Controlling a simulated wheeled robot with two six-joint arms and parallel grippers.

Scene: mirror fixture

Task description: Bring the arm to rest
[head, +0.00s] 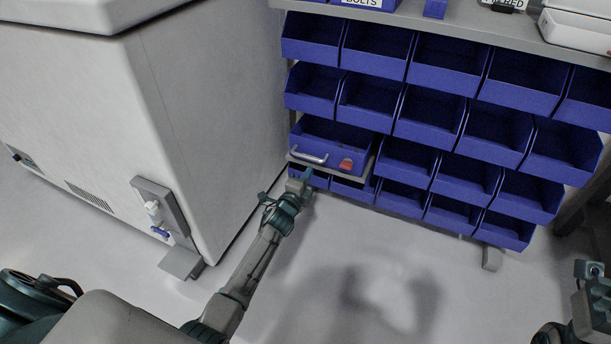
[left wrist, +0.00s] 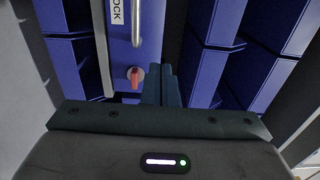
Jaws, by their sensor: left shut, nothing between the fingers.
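My left arm reaches from the bottom of the head view to the lower left of the blue bin rack. Its gripper (head: 306,177) is shut and empty, just in front of a blue box with a handle. In the left wrist view its closed fingers (left wrist: 161,84) point at the blue front, beside a red knob (left wrist: 135,77). I cannot tell whether the fingertips touch the box. Part of my right arm shows at the right edge of the head view, and its fingers cannot be made out.
The blue box (head: 335,137) has a silver handle (head: 309,157) and sits in a rack of open blue bins (head: 430,118). A large white cabinet (head: 215,110) stands close on the left, with a grey bracket (head: 163,205). The floor (head: 385,270) right of my left arm is clear.

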